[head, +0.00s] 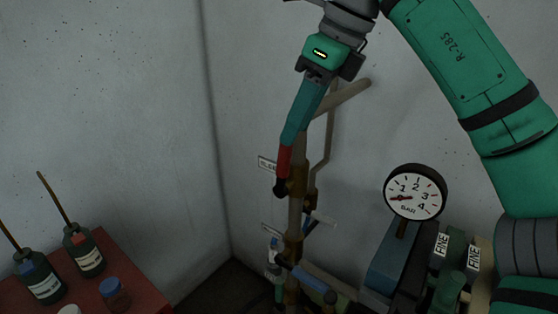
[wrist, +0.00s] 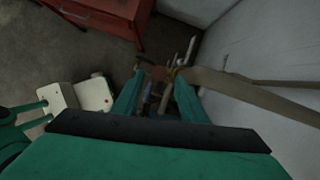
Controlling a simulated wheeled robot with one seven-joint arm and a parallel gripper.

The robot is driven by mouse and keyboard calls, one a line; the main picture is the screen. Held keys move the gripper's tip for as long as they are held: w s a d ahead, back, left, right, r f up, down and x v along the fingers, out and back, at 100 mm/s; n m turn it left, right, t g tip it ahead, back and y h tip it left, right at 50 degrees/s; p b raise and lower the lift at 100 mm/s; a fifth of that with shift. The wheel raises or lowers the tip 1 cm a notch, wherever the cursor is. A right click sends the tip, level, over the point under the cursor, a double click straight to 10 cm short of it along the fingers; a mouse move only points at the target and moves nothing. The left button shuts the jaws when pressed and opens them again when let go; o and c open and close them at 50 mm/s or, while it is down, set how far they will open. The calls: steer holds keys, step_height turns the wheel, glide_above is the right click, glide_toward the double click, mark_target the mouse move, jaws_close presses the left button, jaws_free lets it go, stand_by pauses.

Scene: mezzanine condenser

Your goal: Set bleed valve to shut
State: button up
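My gripper (head: 296,125) points down in front of the vertical pipe in the head view. In the wrist view its two green fingers (wrist: 158,85) stand apart, with pipework visible between them. A red handle-like part (head: 284,160) with a dark end lies in line just below the fingers, beside a brass valve body (head: 297,180). A white label (head: 267,164), partly covered and seeming to read BLEED, sits to its left. From the head view I cannot tell whether the fingers touch the red part. The handle's exact angle is unclear.
Lower on the pipe is a blue-handled valve (head: 309,284). A round pressure gauge (head: 415,192) stands to the right, near blocks labelled FINE. A red cabinet (head: 130,273) with several bottles stands at left. A branch pipe (head: 345,96) runs to the grey wall.

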mark_target(279, 161)
steer(key=x, duration=0.9)
steer(key=shift+a+f, duration=0.3)
steer(key=shift+f, duration=0.05)
jaws_close()
steer(key=shift+w, duration=0.1)
